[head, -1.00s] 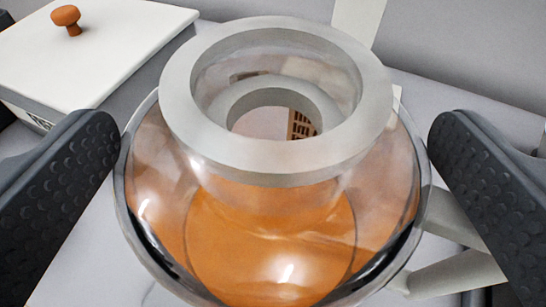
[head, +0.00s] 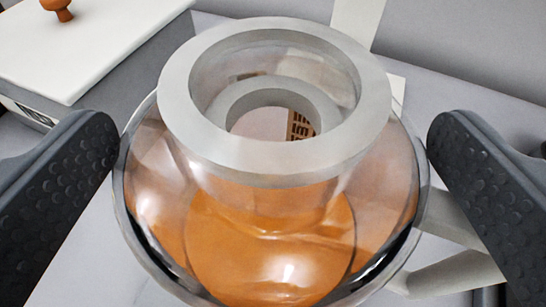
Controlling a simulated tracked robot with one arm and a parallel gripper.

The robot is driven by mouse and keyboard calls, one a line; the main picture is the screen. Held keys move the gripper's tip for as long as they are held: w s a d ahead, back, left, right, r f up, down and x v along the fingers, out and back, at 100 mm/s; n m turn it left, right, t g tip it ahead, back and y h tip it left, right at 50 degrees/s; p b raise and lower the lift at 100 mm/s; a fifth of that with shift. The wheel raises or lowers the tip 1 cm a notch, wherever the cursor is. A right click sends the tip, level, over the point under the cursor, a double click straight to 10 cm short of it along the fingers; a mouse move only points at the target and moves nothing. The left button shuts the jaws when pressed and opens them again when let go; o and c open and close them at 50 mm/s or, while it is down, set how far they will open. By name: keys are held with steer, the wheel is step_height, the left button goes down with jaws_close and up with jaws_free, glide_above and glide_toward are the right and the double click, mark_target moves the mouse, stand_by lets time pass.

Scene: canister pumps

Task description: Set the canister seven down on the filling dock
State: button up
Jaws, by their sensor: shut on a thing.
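A round clear canister (head: 180,230) with a thick grey ring rim (head: 275,165) fills the middle of the head view. Orange liquid shows inside it, and a grey handle (head: 455,272) sticks out at its right. My gripper (head: 272,150) has one dark dimpled finger on each side of the canister and is shut on it. No number can be read on the canister. Its underside is hidden, so I cannot tell whether it touches anything below. I cannot pick out the filling dock for certain.
A white box-like lid (head: 110,45) with an orange-brown knob (head: 57,8) stands at the upper left, close behind the left finger. A pale vertical strip (head: 357,22) is on the grey wall behind. Light grey surface lies around the canister.

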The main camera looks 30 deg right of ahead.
steer(key=shift+f, duration=0.8)
steer(key=o, duration=1.1)
steer(key=shift+c, duration=0.2)
steer(key=p+v, duration=0.2)
steer(key=v, duration=1.1)
steer(key=shift+s, duration=0.35)
steer(key=shift+a, duration=0.15)
